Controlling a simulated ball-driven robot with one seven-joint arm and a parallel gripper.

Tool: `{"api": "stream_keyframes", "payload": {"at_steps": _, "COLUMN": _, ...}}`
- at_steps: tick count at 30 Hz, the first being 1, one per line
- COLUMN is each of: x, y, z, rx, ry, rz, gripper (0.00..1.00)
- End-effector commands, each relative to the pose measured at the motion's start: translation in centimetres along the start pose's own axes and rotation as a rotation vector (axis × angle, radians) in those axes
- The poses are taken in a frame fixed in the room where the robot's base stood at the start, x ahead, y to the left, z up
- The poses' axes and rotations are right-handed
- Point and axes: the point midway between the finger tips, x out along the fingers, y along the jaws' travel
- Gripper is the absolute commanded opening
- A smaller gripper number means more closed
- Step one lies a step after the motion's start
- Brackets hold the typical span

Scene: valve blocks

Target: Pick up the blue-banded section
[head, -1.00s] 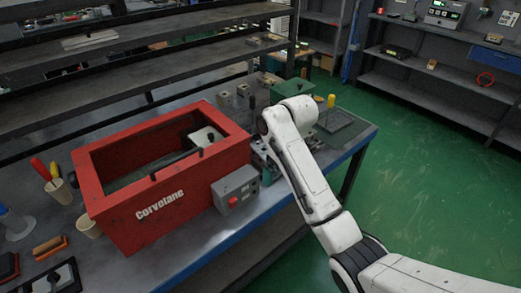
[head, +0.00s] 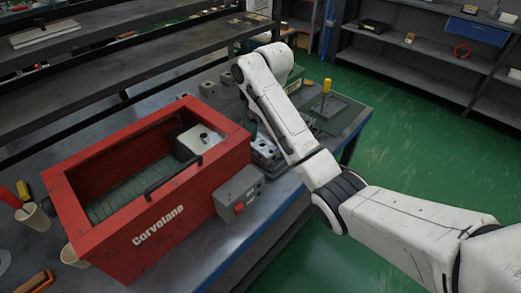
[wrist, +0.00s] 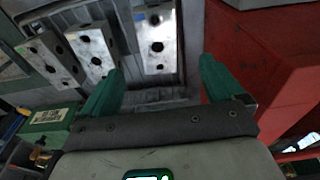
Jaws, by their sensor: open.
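In the wrist view, several grey metal valve sections with dark round holes stand in a tray (wrist: 180,80): one ahead of my fingers (wrist: 157,40), one left of it (wrist: 97,50) and one further left (wrist: 50,58). I cannot make out a blue band for certain on any of them. My gripper (wrist: 158,72) has green fingers spread apart, with nothing between them; the nearest section lies beyond the fingertips. In the head view a metal block (head: 264,150) shows beside the red box, and my arm hides the gripper and part of that area.
A red open-topped box (head: 155,222) with a grey control box (head: 239,193) stands close to the blocks; its red wall (wrist: 265,65) is just right of my fingers. A yellow-handled tool (head: 326,86) stands at the bench's far right. A green labelled box (wrist: 48,120) is at left.

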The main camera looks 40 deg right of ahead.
Motion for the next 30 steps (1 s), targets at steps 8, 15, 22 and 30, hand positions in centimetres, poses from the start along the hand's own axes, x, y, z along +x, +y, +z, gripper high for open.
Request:
{"api": "stream_keyframes", "payload": {"at_steps": 8, "x": 3.7, "y": 0.0, "z": 0.0, "rx": 0.0, "ry": -0.002, "rz": 0.0, "gripper": 0.94}}
{"api": "stream_keyframes", "payload": {"at_steps": 15, "x": 6.4, "y": 0.3, "z": 0.3, "rx": 0.001, "ry": -0.005, "rz": -0.001, "gripper": 0.94}}
{"api": "stream_keyframes", "payload": {"at_steps": 22, "x": 9.0, "y": 0.4, "z": 0.3, "rx": 0.0, "ry": -0.001, "rz": 0.001, "gripper": 0.94}}
{"api": "stream_keyframes", "payload": {"at_steps": 30, "x": 9.2, "y": 0.3, "z": 0.3, "rx": -0.001, "ry": 0.0, "rz": 0.001, "gripper": 0.93}}
